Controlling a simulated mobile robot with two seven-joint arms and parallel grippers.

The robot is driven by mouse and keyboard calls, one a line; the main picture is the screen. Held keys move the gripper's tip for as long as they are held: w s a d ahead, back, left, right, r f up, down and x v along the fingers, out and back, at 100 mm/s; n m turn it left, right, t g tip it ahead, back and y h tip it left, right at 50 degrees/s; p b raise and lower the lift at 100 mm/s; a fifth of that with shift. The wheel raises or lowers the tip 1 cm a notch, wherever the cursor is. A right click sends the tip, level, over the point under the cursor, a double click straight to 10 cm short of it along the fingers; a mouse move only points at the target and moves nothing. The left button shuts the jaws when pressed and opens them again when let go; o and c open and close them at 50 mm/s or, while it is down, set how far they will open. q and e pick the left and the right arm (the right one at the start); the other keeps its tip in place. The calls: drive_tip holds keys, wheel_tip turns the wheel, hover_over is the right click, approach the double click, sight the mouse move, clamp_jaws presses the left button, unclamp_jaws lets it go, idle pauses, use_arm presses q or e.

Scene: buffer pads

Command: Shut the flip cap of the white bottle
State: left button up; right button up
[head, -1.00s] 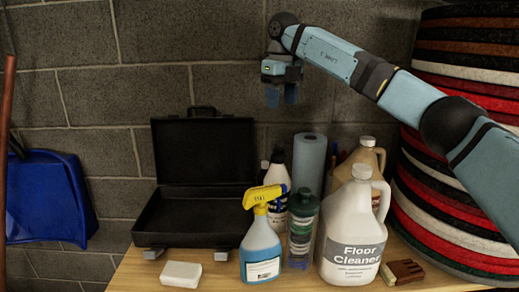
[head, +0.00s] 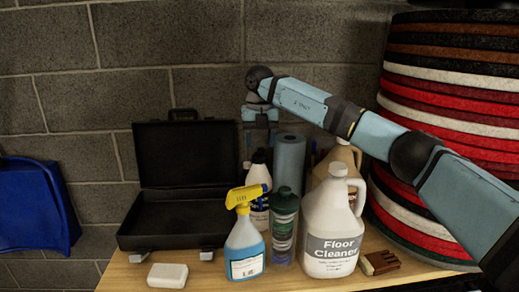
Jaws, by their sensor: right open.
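The white bottle (head: 257,176) with a dark cap (head: 259,157) stands upright behind the yellow-topped spray bottle. The spray bottle hides much of its lower body. Its cap is too small and dark to tell whether the flip lid is up. My right gripper (head: 259,141) points down just above that cap, its fingers open and holding nothing. I cannot tell whether the fingers touch the cap. My left gripper is not in view.
Close around are the spray bottle (head: 244,249), a green-capped bottle (head: 284,228), a blue roll (head: 289,164) and the floor cleaner jug (head: 331,222). An open black case (head: 183,170) stands left; a white block (head: 167,275) lies in front. Stacked pads (head: 450,90) rise at right.

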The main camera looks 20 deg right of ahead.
sight(260, 160)
drive_tip(key=shift+f, duration=1.6)
drive_tip(key=c, duration=0.9)
drive_tip(key=shift+s+f+t+b, duration=0.1)
drive_tip(key=shift+f+t+b, duration=0.35)
drive_tip(key=shift+b, duration=0.4)
drive_tip(key=shift+r+t, duration=0.15)
drive_tip(key=shift+t, duration=0.1)
drive_tip(key=shift+r, duration=0.1)
drive_tip(key=o, duration=0.9)
